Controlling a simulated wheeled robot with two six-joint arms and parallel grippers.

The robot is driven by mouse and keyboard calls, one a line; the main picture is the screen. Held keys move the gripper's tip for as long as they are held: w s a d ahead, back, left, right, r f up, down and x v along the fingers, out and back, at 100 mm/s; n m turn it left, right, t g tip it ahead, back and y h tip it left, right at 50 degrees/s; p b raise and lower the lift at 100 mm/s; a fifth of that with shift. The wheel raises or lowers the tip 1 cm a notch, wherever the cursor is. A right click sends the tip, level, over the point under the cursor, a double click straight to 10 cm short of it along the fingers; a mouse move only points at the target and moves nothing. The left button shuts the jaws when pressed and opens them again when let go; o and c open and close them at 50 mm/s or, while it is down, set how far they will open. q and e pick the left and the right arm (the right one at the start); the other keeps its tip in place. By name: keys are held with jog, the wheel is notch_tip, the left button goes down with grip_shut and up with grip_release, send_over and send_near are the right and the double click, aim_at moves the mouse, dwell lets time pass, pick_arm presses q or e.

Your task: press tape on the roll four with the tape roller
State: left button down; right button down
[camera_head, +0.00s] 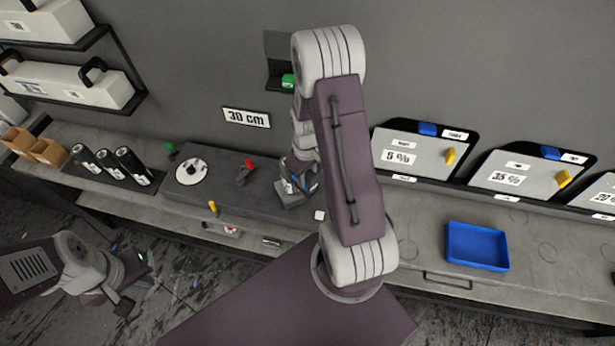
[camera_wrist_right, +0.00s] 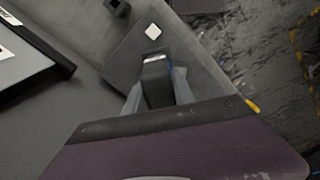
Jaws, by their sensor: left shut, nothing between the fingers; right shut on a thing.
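My right gripper (camera_head: 297,190) is low over the right part of the dark raised board on the bench. It is shut on a dark grey thing with a blue side (camera_wrist_right: 155,72), probably the tape roller; my arm hides much of it in the head view. A small white square (camera_head: 319,215) lies by the board's right corner, and it also shows just beyond the held thing in the right wrist view (camera_wrist_right: 153,31). Three black rolls with white labels (camera_head: 132,165) lie at the left; I cannot tell which is roll four. My left gripper (camera_head: 124,303) is shut and empty, low at the left.
The dark board (camera_head: 185,205) carries a white disc (camera_head: 191,172) and a red-topped tool (camera_head: 247,168). A blue tray (camera_head: 477,246) stands on the right bench. Panels marked 5 % (camera_head: 415,157) and 35 % (camera_head: 505,178) lean at the back. Orange-brown boxes (camera_head: 47,152) stand far left.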

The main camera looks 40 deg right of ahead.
jog(key=shift+w, duration=0.6)
dwell(0.6)
jog(key=shift+s+d, duration=0.2)
jog(key=shift+s, duration=1.3)
jog(key=shift+s+d, duration=0.15)
jog(key=shift+s, duration=1.3)
